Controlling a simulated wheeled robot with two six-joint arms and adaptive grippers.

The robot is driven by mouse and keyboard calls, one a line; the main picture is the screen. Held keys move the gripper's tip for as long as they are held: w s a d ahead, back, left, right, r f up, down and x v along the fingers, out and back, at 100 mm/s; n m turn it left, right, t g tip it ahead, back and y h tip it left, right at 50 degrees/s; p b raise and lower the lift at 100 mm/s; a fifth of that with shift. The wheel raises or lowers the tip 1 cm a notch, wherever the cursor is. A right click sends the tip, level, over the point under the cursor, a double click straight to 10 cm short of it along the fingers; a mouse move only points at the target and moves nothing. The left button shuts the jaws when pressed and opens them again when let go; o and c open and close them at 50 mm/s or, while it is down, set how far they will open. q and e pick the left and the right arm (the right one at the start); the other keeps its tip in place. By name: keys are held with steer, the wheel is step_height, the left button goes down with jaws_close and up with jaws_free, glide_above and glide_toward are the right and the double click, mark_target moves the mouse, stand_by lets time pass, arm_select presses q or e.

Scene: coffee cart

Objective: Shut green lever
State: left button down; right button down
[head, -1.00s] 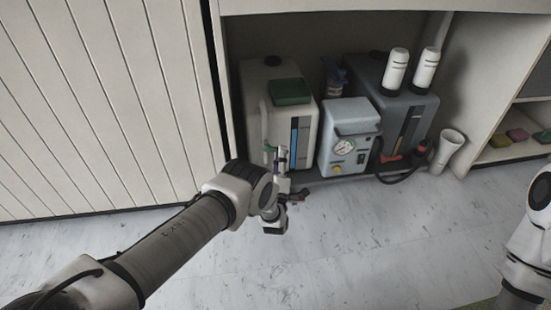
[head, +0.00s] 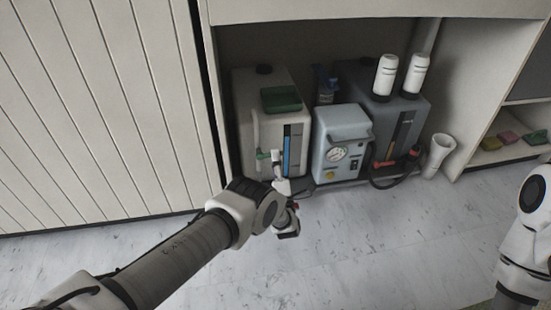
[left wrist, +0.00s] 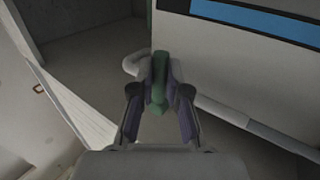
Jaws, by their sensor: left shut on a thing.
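The green lever (left wrist: 158,88) sits between the two fingers of my left gripper (left wrist: 160,92) in the left wrist view. The fingers are shut on it from both sides. In the head view the green lever (head: 263,156) shows as a small green bit on the front of the white tank (head: 269,143), left of its blue level strip. My left gripper (head: 277,163) is right at that spot, and its fingers partly hide the lever. A pale pipe (left wrist: 133,64) runs beside the lever. The right gripper is not in view; only part of my right arm shows.
A light blue box with a gauge (head: 338,150) stands right of the tank. A dark grey tank (head: 392,115) with two white cylinders stands further right. A white cup (head: 437,155) and coloured sponges (head: 509,137) are at the right. The floor in front is clear.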

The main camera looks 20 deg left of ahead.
arm_select(q)
steer(key=c, duration=1.2)
jaws_free()
steer(key=shift+o, duration=0.2)
steer(key=v, duration=0.7)
steer(key=shift+s, duration=0.2)
steer(key=shift+f, duration=0.1)
